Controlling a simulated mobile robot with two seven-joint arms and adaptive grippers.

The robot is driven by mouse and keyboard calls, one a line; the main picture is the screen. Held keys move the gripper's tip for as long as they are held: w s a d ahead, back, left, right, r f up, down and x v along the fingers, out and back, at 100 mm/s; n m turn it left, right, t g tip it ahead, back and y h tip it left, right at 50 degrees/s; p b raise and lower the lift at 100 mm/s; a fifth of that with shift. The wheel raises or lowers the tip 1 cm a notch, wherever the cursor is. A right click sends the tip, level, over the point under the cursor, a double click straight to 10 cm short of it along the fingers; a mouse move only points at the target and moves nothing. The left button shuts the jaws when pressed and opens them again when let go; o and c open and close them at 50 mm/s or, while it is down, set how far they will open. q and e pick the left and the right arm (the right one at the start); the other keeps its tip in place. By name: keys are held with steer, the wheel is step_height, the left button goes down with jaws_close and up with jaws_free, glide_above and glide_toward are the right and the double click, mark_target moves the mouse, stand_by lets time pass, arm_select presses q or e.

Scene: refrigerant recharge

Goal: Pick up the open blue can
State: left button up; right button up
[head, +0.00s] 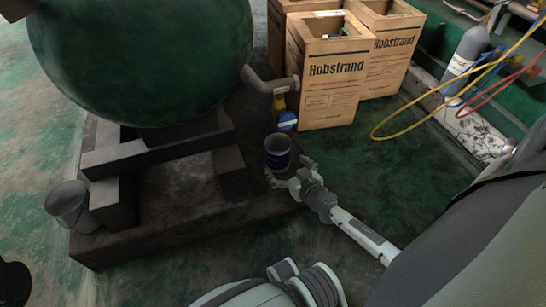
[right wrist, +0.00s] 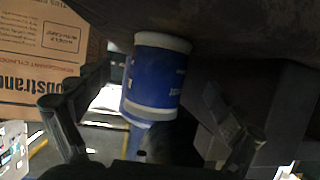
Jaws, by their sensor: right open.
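The open blue can (head: 278,155) stands upright on the dark plinth near its right edge, with its dark open top facing up. In the right wrist view the blue can (right wrist: 155,85) shows large, with pale bands at its ends, between the two fingers. My right gripper (head: 289,170) is open at the near right side of the can, its fingers spread to either side. In the right wrist view a gap shows between the can and each finger of the right gripper (right wrist: 150,135). My left gripper is in neither view.
A large green tank (head: 140,55) rests on dark supports on the plinth (head: 185,225). Wooden crates (head: 325,85) stand behind. A grey bucket (head: 70,207) is at left. Hoses and a cylinder (head: 465,55) are at right.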

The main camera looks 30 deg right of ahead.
mark_target(273, 144)
steer(key=x, duration=0.4)
steer(key=b+x, duration=0.1)
steer(key=x, duration=0.2)
steer(key=shift+r, duration=0.35)
steer(key=shift+r, duration=0.1)
steer(key=c, duration=1.5)
steer(key=shift+c, duration=0.2)
steer(key=shift+w+r+p, duration=0.1)
steer(key=shift+r+p, duration=1.4)
steer(key=shift+r, duration=0.25)
steer(key=s+a+b, duration=0.2)
steer(key=s, duration=1.5)
steer(key=shift+s+a, duration=0.3)
steer(key=shift+s, duration=0.1)
